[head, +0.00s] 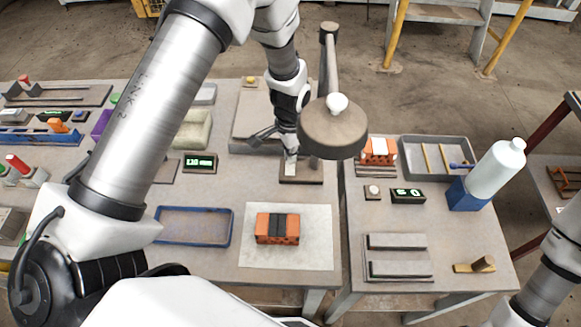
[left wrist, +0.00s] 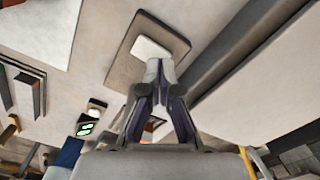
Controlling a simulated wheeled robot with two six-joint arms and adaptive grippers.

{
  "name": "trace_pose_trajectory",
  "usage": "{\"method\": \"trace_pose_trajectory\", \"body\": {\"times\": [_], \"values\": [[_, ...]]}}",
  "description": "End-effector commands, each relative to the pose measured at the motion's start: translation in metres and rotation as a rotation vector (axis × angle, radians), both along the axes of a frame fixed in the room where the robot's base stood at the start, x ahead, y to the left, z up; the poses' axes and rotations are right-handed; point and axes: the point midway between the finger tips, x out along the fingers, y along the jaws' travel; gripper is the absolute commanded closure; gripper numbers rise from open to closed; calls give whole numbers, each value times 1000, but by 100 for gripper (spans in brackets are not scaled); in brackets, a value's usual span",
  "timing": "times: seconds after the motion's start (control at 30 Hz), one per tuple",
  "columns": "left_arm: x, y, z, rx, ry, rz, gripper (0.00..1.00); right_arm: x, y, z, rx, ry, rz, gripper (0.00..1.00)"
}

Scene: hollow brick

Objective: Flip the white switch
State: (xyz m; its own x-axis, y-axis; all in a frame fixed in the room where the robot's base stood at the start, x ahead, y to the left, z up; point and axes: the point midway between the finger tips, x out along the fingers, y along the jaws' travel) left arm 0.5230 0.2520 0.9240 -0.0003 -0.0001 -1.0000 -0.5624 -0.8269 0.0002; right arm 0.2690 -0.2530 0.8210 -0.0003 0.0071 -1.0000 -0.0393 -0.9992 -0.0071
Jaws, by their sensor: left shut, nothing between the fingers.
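The white switch (left wrist: 150,47) sits on a brown base plate (left wrist: 124,74) in the left wrist view. My left gripper (head: 289,151) points down over the plate. In the left wrist view its fingertips (left wrist: 160,68) are together, empty and right beside the near edge of the switch; I cannot tell whether they touch it. My right arm shows at the lower right, but its gripper is out of the frame.
A round grey disc with a white knob (head: 337,103) on an arm overhangs close to my left gripper. A grey block (head: 253,110) stands behind the plate. A brick (head: 263,228) lies on a pale sheet in front. A green display (head: 200,163) stands to the left.

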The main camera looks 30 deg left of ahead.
Motion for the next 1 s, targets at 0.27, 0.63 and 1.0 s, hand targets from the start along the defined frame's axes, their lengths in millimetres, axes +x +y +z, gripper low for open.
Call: {"method": "trace_pose_trajectory", "body": {"times": [0.27,0.63,1.0], "values": [[0,0,-5,0,0,0,100,0,0,-3,0,0,0,60],[0,0,-10,0,0,0,100,0,0,-6,0,0,0,60],[0,0,-16,0,0,0,100,0,0,-10,0,0,0,60]]}}
